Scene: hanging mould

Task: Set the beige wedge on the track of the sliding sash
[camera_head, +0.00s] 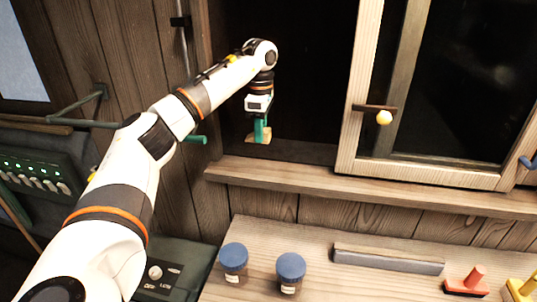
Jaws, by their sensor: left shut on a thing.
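My left arm reaches from the lower left up to the window opening. My left gripper (262,130) points down there, its green fingers shut on the beige wedge (257,138). The wedge shows as a small pale piece at the fingertips, partly hidden by them. It is over the track area (300,149) at the bottom of the dark opening; I cannot tell whether it touches it. The sliding sash (349,110), a pale wooden frame with dark glass and a round knob (384,118), stands to the right of the gripper. My right gripper is not in view.
A wooden sill (330,181) runs below the opening. On the bench (330,283) stand two blue-lidded jars (233,258) (290,268), a long grey bar (388,260), a red piece (467,282) and a yellow piece (522,290). A control panel (40,165) is at the left.

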